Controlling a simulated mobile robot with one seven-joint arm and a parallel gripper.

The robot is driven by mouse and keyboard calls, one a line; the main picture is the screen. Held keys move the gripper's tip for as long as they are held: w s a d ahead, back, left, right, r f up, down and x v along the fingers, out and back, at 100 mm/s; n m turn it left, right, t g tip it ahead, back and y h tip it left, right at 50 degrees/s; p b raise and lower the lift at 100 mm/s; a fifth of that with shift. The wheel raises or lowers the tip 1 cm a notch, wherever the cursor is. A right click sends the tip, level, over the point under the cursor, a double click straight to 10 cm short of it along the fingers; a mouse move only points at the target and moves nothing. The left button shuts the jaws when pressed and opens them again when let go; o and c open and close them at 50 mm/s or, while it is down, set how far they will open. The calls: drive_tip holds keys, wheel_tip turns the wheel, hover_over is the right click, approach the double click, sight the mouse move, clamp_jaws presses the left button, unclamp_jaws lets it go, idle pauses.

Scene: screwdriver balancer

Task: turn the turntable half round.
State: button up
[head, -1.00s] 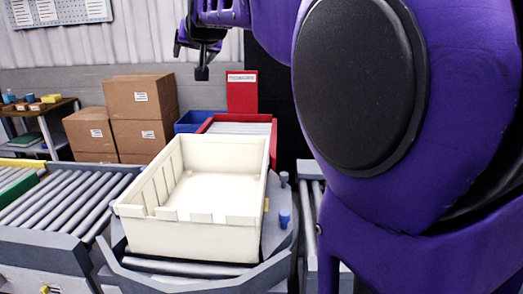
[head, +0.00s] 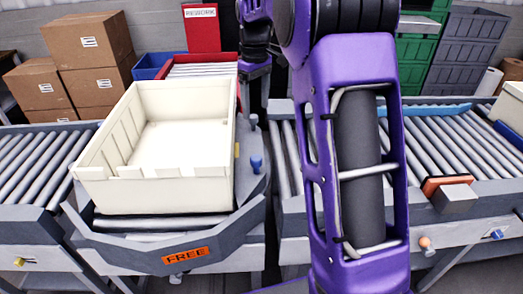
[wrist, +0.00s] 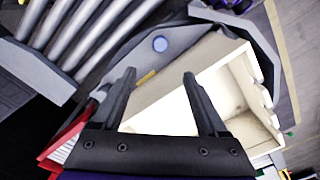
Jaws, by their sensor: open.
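The turntable (head: 120,252) is a grey round-cornered deck with rollers, at lower left in the head view. Its front rim bears an orange FREE label (head: 186,255). A cream open bin (head: 165,198) sits on it, its interior empty where visible. A blue-topped peg (head: 256,164) stands on the turntable's right side; it also shows in the wrist view (wrist: 160,44). My gripper (wrist: 160,76) is open and empty above the turntable's edge, with the peg just beyond its fingertips and the bin to the right. I cannot tell its height above them.
Roller conveyors adjoin the turntable at left (head: 40,160) and right (head: 290,170). A red-framed lane with a red sign (head: 201,28) lies behind. Cardboard boxes (head: 88,50) stand at back left. An orange-ended stop (head: 447,188) sits on the right conveyor.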

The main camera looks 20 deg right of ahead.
sight(256, 157)
wheel_tip(256, 157, down, 17)
drive_tip(key=shift+f+b, duration=0.1)
drive_tip(key=shift+b, duration=1)
drive_tip(key=shift+c, duration=0.3)
clamp_jaws()
idle(0.5)
